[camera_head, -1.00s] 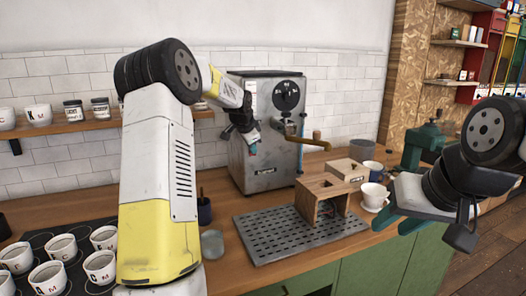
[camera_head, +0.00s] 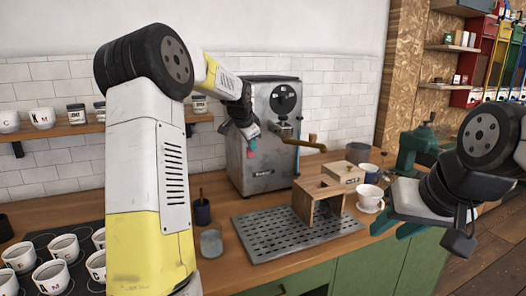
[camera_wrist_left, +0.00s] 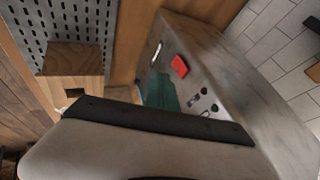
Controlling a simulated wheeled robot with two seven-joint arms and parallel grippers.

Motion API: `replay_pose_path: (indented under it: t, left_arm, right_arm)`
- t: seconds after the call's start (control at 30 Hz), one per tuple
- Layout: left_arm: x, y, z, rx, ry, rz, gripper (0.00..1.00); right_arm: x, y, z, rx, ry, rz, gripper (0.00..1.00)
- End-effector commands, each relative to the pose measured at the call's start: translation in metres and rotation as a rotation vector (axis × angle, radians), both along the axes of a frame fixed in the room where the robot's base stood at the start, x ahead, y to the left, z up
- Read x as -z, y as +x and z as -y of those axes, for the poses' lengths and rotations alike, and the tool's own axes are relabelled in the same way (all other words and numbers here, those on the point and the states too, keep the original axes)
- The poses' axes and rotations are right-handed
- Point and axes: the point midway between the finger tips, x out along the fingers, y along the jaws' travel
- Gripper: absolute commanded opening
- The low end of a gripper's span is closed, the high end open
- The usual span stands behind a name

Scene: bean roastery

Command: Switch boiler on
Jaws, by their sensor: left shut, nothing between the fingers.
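The boiler appears to be the grey metal machine (camera_head: 268,158) with a round black dial, standing at the back of the counter. In the left wrist view its panel (camera_wrist_left: 215,75) carries a red switch (camera_wrist_left: 180,66) and several small knobs or lights. I cannot tell the switch's position. My left gripper (camera_head: 252,131) is at the machine's front face, its teal fingers shut and empty; they also show in the left wrist view (camera_wrist_left: 162,93), close to the red switch. I cannot tell whether they touch the panel. My right gripper (camera_head: 397,224) is open and empty at the right, away from the machine.
A brass-coloured handle (camera_head: 304,143) sticks out of the machine's front. A perforated tray (camera_head: 270,240) with a wooden box (camera_head: 318,202) lies before it. A white cup (camera_head: 369,195), a glass (camera_head: 211,243) and several mugs stand on the counter. A cup shelf (camera_head: 70,131) is behind my left arm.

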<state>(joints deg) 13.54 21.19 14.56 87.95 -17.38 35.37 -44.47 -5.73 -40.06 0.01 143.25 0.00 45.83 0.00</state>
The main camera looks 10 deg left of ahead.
Motion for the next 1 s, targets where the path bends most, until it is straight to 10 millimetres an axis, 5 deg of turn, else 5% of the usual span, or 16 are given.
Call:
replay_pose_path:
  t: [0.2,0.4,1.0]
  left_arm:
    - [-0.032,-0.021,-0.002,-0.002,0.0,0.003,0.0]
    - [-0.044,-0.03,-0.003,0.0,0.001,0.001,0.0]
    - [-0.03,-0.035,-0.002,0.003,-0.025,-0.034,0.0]
  right_arm:
    - [0.0,0.0,0.0,0.0,0.0,0.001,0.36]
    - [0.0,0.0,0.0,0.0,0.0,0.001,0.36]
    - [0.0,0.0,0.0,0.0,0.0,0.001,0.36]
